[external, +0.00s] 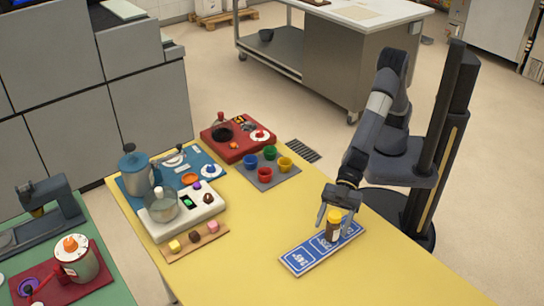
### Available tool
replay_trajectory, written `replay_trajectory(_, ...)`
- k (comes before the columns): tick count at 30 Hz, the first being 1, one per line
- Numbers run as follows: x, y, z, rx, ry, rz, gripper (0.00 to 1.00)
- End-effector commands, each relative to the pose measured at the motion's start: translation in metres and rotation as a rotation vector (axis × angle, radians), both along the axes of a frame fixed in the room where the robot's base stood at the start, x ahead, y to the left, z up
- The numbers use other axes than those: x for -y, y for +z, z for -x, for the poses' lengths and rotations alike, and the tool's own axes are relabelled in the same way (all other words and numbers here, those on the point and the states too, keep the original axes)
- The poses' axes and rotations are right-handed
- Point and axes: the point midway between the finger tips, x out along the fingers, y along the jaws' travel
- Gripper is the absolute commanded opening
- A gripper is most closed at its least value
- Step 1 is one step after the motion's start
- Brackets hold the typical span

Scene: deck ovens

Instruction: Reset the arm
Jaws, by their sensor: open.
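My gripper (338,207) hangs from my arm over the right part of the yellow table. Its fingers are apart and point down, just above and around the top of a small brown bottle with a yellow cap (334,217). The bottle stands upright on a blue and white board with printed panels (301,260). I cannot tell whether a finger touches the bottle.
A grey mat with coloured cups (265,173), a red device (237,137) and a white device with a glass vessel (181,210) stand further left. A wooden strip with small blocks (195,241) lies in front. The table's front middle (240,275) is clear.

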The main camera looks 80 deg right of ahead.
Motion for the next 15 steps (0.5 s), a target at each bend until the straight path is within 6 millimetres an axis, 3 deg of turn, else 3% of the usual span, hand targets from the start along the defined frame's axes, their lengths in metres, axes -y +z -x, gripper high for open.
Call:
replay_trajectory(2, -0.007, -0.009, -0.002, 0.0, 0.0, 0.0, 0.6)
replay_trajectory(3, -0.006, 0.01, -0.002, 0.003, 0.002, -0.003, 0.6)
replay_trajectory(6, -0.006, 0.032, -0.002, 0.003, 0.001, -0.003, 0.6)
replay_trajectory(15, -0.005, 0.082, -0.002, 0.001, 0.0, -0.001, 0.6)
